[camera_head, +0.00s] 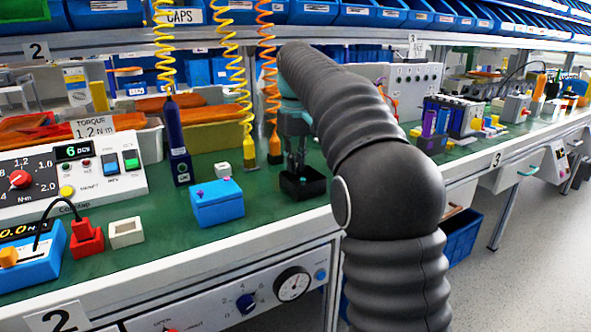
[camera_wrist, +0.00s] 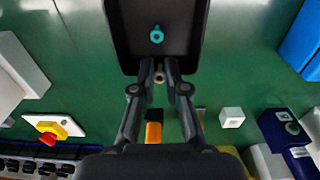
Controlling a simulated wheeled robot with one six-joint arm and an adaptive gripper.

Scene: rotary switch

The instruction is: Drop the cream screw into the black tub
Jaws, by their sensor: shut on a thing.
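The black tub (camera_head: 315,186) stands on the green bench top, right below my gripper (camera_head: 296,158). In the wrist view the tub (camera_wrist: 198,30) fills the top middle, and a small teal ring-like piece (camera_wrist: 157,35) lies inside it. My gripper (camera_wrist: 160,68) is shut, with its fingertips at the tub's near edge in that view. A small pale end of the cream screw (camera_wrist: 159,78) shows between the fingers; most of it is hidden. In the head view the screw cannot be made out.
A blue box (camera_head: 217,207) with small purple knobs and a white cube (camera_head: 222,169) stand left of the tub. An orange-tipped tool (camera_head: 275,148) and a yellow tool (camera_head: 249,150) hang close behind on coiled cords. The bench's front edge is near the tub.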

